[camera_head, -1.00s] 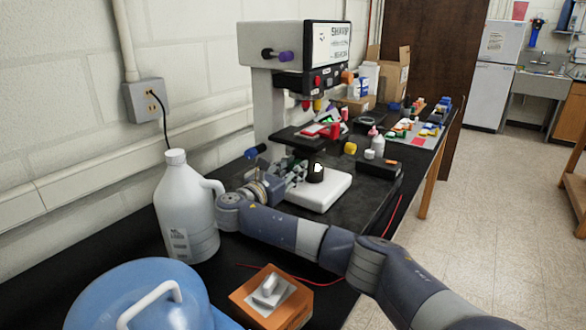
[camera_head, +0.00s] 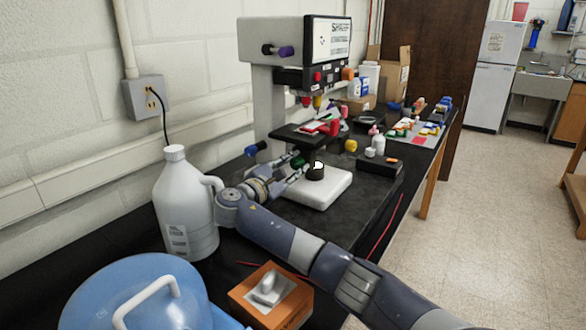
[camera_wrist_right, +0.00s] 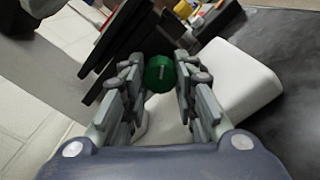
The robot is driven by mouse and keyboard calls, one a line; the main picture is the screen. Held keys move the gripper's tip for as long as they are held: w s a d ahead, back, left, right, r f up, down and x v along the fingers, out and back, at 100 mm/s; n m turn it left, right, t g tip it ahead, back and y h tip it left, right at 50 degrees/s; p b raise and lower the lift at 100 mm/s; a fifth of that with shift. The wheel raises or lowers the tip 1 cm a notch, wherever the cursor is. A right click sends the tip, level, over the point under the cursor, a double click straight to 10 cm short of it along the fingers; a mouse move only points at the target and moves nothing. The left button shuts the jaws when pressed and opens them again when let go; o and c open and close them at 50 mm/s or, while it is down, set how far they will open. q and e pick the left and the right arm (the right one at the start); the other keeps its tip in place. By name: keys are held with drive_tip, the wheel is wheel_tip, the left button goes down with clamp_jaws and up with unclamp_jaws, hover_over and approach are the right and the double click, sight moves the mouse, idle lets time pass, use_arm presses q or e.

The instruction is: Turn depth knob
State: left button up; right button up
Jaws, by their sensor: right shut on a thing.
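The microscope-like machine (camera_head: 262,98) stands on the black bench with a lit screen. A green knob (camera_wrist_right: 160,73) sits on its lower part, and it also shows small in the head view (camera_head: 298,162). My right gripper (camera_wrist_right: 161,78) is shut on the green knob, with a fingertip on either side of it. In the head view my right gripper (camera_head: 293,171) reaches in below the black stage, which partly hides the grip. No label on the green knob is readable. My left gripper is in neither view.
A purple knob (camera_head: 286,53), a blue knob (camera_head: 258,149) and an orange knob (camera_head: 347,75) are on the machine. A white jug (camera_head: 183,208) stands close to my right wrist. The white base (camera_head: 320,190) lies beneath the stage. Small bottles and coloured parts stand farther along the bench.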

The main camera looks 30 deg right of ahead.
drive_tip(key=shift+f, duration=0.25)
drive_tip(key=o, duration=1.1)
drive_tip(key=shift+r, duration=0.15)
drive_tip(key=shift+r, duration=0.1)
